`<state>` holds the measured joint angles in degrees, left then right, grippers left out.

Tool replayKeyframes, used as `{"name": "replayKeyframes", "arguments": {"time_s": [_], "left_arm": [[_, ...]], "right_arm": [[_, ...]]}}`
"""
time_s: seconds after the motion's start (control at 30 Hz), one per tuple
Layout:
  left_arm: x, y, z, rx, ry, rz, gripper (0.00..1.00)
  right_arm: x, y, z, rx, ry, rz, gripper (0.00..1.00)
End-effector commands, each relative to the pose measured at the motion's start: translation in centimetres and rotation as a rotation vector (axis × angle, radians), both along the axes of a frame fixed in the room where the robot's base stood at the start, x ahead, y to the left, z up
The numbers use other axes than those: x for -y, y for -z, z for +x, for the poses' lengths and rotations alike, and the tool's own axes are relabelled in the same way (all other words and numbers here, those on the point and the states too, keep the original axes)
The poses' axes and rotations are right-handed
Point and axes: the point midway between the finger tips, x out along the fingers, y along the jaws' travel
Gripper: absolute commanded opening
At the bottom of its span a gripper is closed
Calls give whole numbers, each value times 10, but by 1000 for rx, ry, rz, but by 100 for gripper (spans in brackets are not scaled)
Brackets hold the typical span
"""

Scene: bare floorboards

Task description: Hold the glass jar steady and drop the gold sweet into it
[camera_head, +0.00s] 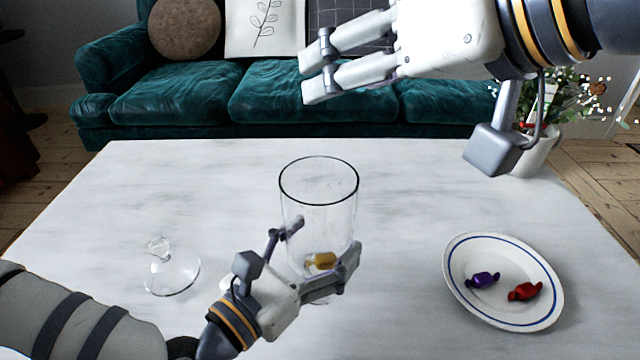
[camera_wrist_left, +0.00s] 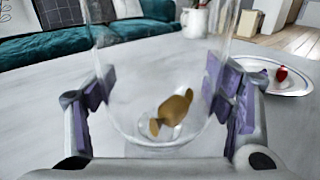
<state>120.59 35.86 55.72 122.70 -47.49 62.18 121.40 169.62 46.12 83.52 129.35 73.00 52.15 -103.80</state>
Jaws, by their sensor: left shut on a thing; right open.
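The clear glass jar (camera_head: 318,205) stands upright and open on the table. It also fills the middle of the left wrist view (camera_wrist_left: 150,75). The gold sweet (camera_head: 320,261) lies inside at the bottom of the jar, and shows clearly in the left wrist view (camera_wrist_left: 171,112). My left gripper (camera_head: 318,250) is shut on the jar's lower part, one finger on each side. My right gripper (camera_head: 312,76) is open and empty, raised above and beyond the jar, with its fingers pointing left.
A glass lid (camera_head: 172,272) with a knob lies at the left of the table. A white plate (camera_head: 462,250) with a blue ring holds a purple sweet (camera_head: 482,280) and a red sweet (camera_head: 525,291). A potted plant (camera_head: 540,150) stands at the back right, and a green sofa (camera_head: 270,92) is behind.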

Motion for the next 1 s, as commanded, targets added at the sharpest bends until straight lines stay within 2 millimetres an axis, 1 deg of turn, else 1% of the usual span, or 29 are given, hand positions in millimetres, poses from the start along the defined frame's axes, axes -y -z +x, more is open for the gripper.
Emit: {"name": "replayKeyframes", "arguments": {"time_s": [0.27,0.3,0.37,0.4,0.77,0.87,1.0], "left_arm": [[0,1,0,-1,0,2,25],[0,1,0,-1,0,2,82],[0,1,0,-2,0,1,95],[0,1,0,-2,0,1,98],[-2,1,-2,-1,0,1,98],[-13,1,-16,-5,-1,2,98],[-38,1,-45,-4,-3,1,98]], "right_arm": [[0,0,0,0,0,0,49],[0,0,0,0,0,0,49],[0,0,0,0,0,0,49],[0,0,0,0,0,0,49],[0,0,0,0,0,0,49],[0,0,0,0,0,0,49],[0,0,0,0,0,0,49]]}}
